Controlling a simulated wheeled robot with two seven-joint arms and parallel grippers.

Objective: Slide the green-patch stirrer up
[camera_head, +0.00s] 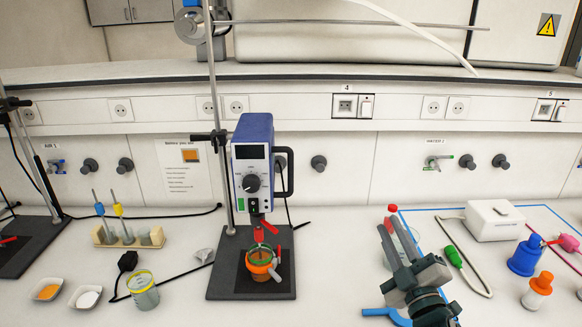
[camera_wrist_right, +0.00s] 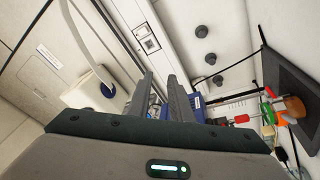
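The stirrer (camera_head: 252,150) is a blue and grey motor unit with a dial, a black side handle and a small green patch low on its front. It is clamped on an upright rod (camera_head: 214,110) above a black base plate (camera_head: 225,285). Its red chuck hangs over an orange-banded beaker (camera_head: 260,268). In the right wrist view the blue stirrer (camera_wrist_right: 194,108) is partly hidden behind the fingers. My right gripper (camera_head: 388,226) is apart from it, to its right over the bench; its fingers are open and empty in the wrist view (camera_wrist_right: 162,80). My left gripper is not in view.
A tube rack (camera_head: 130,238), two small dishes and a glass beaker (camera_head: 143,292) stand left of the stirrer. Another stand (camera_head: 30,245) is at the left edge. A white device (camera_head: 494,220), a blue flask (camera_head: 525,257) and an orange-capped bottle (camera_head: 538,288) are at the right.

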